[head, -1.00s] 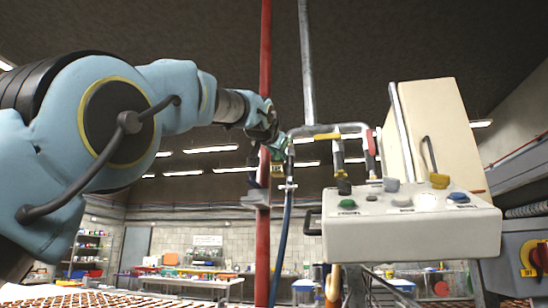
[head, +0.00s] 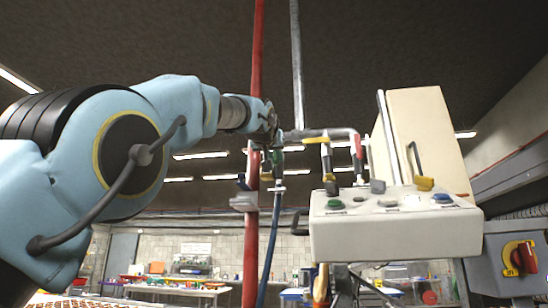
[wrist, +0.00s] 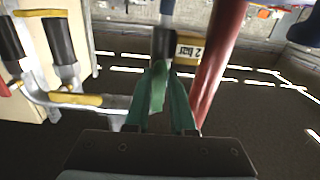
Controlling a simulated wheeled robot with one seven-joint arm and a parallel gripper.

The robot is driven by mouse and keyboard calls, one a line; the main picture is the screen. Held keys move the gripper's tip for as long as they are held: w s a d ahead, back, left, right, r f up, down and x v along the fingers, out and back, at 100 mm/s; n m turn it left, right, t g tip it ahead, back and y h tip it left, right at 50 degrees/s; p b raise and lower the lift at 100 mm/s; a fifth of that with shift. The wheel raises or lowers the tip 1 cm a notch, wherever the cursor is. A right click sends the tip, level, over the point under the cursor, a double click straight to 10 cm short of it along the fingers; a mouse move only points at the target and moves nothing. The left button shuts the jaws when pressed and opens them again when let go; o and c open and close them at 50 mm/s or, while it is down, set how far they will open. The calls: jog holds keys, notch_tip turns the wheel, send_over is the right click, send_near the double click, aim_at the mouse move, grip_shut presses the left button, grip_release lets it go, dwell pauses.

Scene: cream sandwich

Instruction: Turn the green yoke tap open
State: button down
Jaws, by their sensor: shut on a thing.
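The green yoke tap (head: 277,143) sits at the left end of the horizontal metal pipe, just right of the red vertical pipe. My gripper (head: 274,133) reaches it from the upper left, and its jaws overlap the tap in the head view. In the wrist view green parts (wrist: 157,88) stand between the dark palm and the pipe fitting. My gripper (wrist: 160,112) is shut on the tap there. Tap and fingers blend together, so the tap's exact turn angle is hard to tell.
The red pipe (head: 251,220) runs close beside my gripper. Yellow-handled pipes (head: 327,150) stand to the right. Below them is a white control box (head: 395,236) with coloured buttons. A dark blue hose (head: 270,240) hangs below the tap. A yellow tag (wrist: 190,48) shows near the fitting.

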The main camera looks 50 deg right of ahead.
jog(key=c, duration=0.8)
grip_release()
jog(key=shift+o, duration=0.2)
jog(key=shift+s, duration=0.1)
jog(key=b+v, duration=0.6)
jog(key=v, duration=0.4)
jog(key=shift+a, duration=0.3)
jog(key=shift+s, duration=0.1)
jog(key=shift+f, duration=0.1)
